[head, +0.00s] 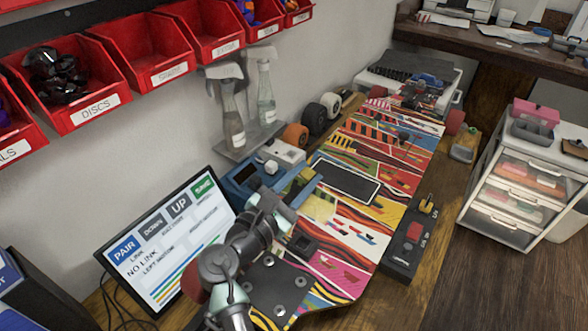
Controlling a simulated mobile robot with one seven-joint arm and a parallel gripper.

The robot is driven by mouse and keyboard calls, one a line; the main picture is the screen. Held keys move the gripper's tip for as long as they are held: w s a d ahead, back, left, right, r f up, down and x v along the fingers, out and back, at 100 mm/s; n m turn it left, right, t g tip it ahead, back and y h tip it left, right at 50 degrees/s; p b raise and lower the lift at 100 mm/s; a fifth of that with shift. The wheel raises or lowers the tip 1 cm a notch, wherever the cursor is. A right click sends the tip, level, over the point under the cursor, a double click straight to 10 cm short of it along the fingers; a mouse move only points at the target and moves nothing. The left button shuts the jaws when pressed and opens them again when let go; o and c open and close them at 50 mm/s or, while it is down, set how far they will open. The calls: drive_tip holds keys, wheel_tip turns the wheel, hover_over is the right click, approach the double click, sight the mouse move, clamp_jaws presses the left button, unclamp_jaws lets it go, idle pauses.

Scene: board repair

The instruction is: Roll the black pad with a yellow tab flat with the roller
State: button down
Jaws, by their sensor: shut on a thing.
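A black pad (345,180) with a pale edge lies on the colourful board (395,165). A faint yellowish patch shows at its lower left end; I cannot make out clearly whether it is the tab. My gripper (277,208) is at the left edge of the board, to the lower left of the pad and apart from it. It is shut on a tool, which I take to be the roller; a blue bar (302,191) shows just beyond the jaws. Most of the held tool is hidden by my gripper and wrist.
A black controller (410,238) with a yellow lever lies right of the board. Left of it stand a screen (168,242), spray bottles (232,115) and loose wheels (315,118). Red bins (150,50) hang on the wall. A white drawer unit (515,185) stands at the right.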

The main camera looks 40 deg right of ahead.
drive_tip(key=m, duration=0.1)
drive_tip(key=s, duration=0.1)
drive_tip(key=m, duration=0.1)
drive_tip(key=shift+s+d+f+m, duration=0.25)
drive_tip(key=shift+s+f+m, duration=0.05)
drive_tip(key=shift+f, duration=0.05)
drive_tip(key=shift+s+d+f, duration=0.3)
drive_tip(key=shift+s+f, duration=0.25)
drive_tip(key=shift+s, duration=0.2)
drive_tip(key=shift+s+d+f+p, duration=0.1)
drive_tip(key=shift+s+f+p, duration=0.2)
drive_tip(key=shift+f, duration=0.15)
drive_tip(key=c, duration=0.7)
unclamp_jaws()
drive_tip(key=shift+o, duration=0.3)
drive_tip(key=shift+w, duration=0.1)
drive_tip(key=shift+r, duration=0.2)
